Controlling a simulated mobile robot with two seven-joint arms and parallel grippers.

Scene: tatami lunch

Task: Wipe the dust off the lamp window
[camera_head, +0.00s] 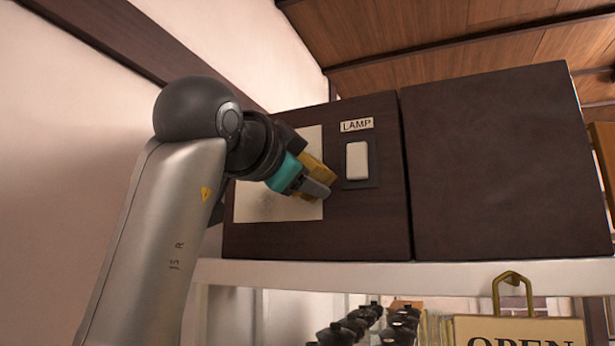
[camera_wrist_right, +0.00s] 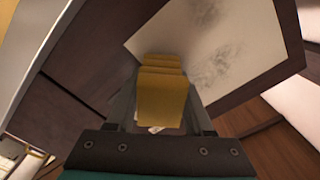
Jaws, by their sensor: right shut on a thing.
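The lamp window is a cream panel (camera_head: 250,207) on the front of a dark cabinet, partly hidden behind my right arm. It also shows in the right wrist view (camera_wrist_right: 258,75), with grey dust smudges (camera_wrist_right: 215,62) on its middle and upper part. My right gripper (camera_head: 312,184) is shut on a yellow sponge (camera_head: 318,170). The sponge (camera_wrist_right: 162,95) is between the fingers in the right wrist view and overlaps the window's edge there. I cannot tell whether it touches the panel. My left gripper is not in view.
A white switch (camera_head: 357,161) under a LAMP label (camera_head: 356,125) is right of the window. The cabinet (camera_head: 500,170) stands on a white shelf (camera_head: 400,275). Below are several dark pots (camera_head: 340,333) and an OPEN sign (camera_head: 520,332). A pale wall is at left.

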